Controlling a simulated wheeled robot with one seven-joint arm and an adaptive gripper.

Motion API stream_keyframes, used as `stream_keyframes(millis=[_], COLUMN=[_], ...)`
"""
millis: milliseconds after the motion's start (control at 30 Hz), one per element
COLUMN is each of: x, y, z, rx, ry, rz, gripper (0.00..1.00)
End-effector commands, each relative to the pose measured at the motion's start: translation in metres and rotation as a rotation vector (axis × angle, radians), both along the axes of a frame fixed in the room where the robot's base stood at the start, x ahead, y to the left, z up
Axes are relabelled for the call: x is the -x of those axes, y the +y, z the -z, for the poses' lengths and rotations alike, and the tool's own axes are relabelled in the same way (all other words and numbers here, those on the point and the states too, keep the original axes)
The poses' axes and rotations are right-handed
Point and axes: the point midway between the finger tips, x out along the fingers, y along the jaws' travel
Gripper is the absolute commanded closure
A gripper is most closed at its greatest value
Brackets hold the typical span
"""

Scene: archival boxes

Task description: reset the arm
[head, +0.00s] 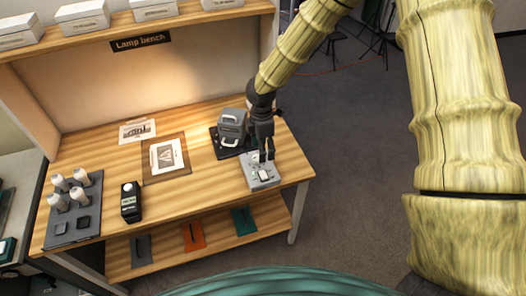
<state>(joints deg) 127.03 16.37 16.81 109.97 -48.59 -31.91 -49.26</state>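My arm, in a yellow bamboo-like finish, reaches from the right over the wooden bench (110,160). My gripper (266,156) points down at the bench's right end, just above or at a small grey box (261,173) with a green light and a pale switch on top. Its two dark fingers show a gap between them, and I see nothing held there. Whether the fingertips touch the box cannot be told. A grey lamp-like device (231,124) on a black base stands just left of the gripper, partly hidden by it.
White boxes (83,17) line the upper shelf. Open floor (350,170) lies right of the bench; a tripod stands behind.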

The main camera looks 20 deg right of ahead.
Motion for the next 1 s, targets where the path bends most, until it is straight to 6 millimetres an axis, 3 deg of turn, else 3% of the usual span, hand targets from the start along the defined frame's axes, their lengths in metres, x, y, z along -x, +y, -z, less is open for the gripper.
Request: stream_keyframes(millis=[433,567,767,1000], x=[0.0,0.009,0.061,0.151], y=[0.0,0.004,0.024,0.044], z=[0.0,0.012,0.079,0.17], rx=[0.0,-0.012,-0.084,-0.151], ry=[0.0,0.011,0.067,0.142], rz=[0.0,0.026,0.208,0.582], gripper=[0.39,0.39,0.39,0.39])
